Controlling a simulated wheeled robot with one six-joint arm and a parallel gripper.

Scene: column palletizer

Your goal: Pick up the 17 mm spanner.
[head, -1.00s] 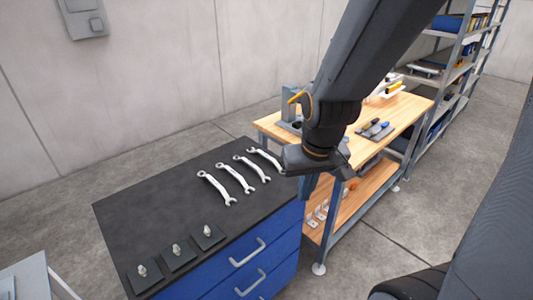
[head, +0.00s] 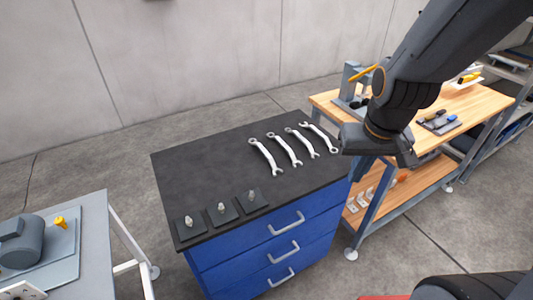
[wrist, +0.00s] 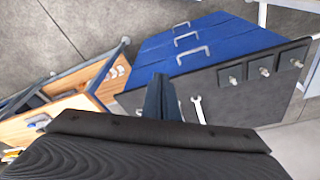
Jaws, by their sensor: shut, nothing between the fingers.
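Several silver spanners lie side by side on the black top of a blue drawer cabinet (head: 200,180): the leftmost (head: 265,155), two in the middle (head: 284,150) (head: 302,142), and the rightmost (head: 320,137). I cannot read sizes, so I cannot tell which is the 17 mm one. My gripper (head: 362,170) is shut and empty, apart from the spanners, to the right of the rightmost one in the head view.
Small dark plates with upright bolts (head: 222,212) stand along the cabinet's front left. A wooden workbench (head: 470,103) with tools stands to the right. A grey table (head: 95,225) with a machine (head: 18,243) is at lower left. The cabinet top's left half is mostly clear.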

